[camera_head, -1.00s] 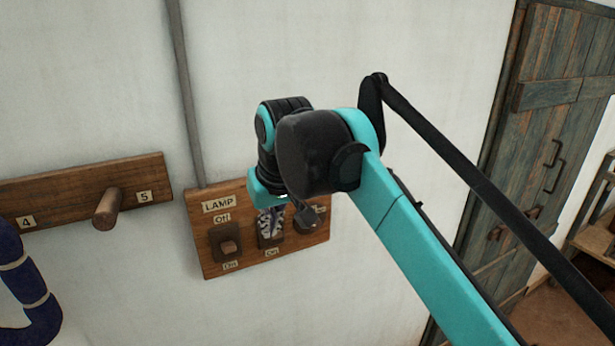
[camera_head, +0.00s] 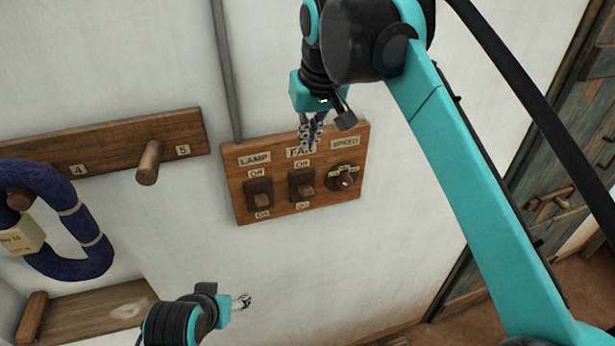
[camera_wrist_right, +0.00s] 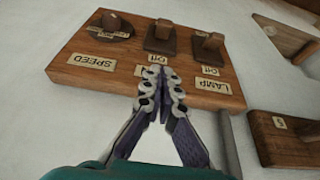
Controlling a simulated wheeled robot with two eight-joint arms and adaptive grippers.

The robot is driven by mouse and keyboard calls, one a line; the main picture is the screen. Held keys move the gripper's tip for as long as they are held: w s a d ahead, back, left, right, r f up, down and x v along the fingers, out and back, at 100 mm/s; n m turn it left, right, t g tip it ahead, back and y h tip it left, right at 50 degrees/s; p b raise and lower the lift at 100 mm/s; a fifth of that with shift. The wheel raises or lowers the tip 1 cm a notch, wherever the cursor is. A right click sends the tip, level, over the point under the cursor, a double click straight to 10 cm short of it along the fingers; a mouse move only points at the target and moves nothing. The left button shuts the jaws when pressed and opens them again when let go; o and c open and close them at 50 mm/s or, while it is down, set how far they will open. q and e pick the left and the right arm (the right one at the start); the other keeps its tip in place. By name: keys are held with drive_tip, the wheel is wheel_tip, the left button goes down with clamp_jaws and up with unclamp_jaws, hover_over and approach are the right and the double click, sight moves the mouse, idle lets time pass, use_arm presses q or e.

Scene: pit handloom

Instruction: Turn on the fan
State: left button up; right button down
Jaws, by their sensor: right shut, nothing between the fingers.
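The wooden switch board (camera_head: 237,203) on the wall carries a lamp switch (camera_head: 262,200), the fan switch (camera_head: 306,190) and a round speed knob (camera_head: 344,182). The fan switch has a brown lever, with Off above it and On below; I cannot tell its setting for sure. My right gripper (camera_head: 308,146) is shut and empty, its tips over the FAN label just above the fan switch. In the right wrist view the board is upside down, and the closed fingertips (camera_wrist_right: 163,74) point at the fan switch (camera_wrist_right: 162,34). My left gripper (camera_head: 245,300) is low, well below the board; its opening is unclear.
A peg rail (camera_head: 110,140) with a wooden peg (camera_head: 148,163) is left of the board. A blue yarn hank (camera_head: 88,235) hangs at far left above a wooden shelf (camera_head: 90,315). A grey conduit (camera_head: 226,70) runs down to the board. A plank door (camera_head: 480,260) stands right.

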hover_over(305, 188)
drive_tip(key=f, duration=0.6)
drive_tip(key=shift+w+f+p, duration=0.2)
drive_tip(key=shift+f+p, duration=0.15)
drive_tip(key=shift+f, duration=0.05)
drive_tip(key=f, duration=0.3)
drive_tip(key=shift+s+d+f+p, duration=0.1)
drive_tip(key=shift+s+f+p, duration=0.15)
drive_tip(key=shift+s+p, duration=0.1)
drive_tip(key=shift+s+d+f, duration=0.1)
drive_tip(key=shift+s+f, duration=0.25)
drive_tip(key=shift+f, duration=0.15)
drive_tip(key=shift+w, duration=0.15)
drive_tip(key=shift+s+f+t+b, duration=0.1)
drive_tip(key=shift+s+t+b, duration=0.2)
drive_tip(key=shift+t, duration=0.1)
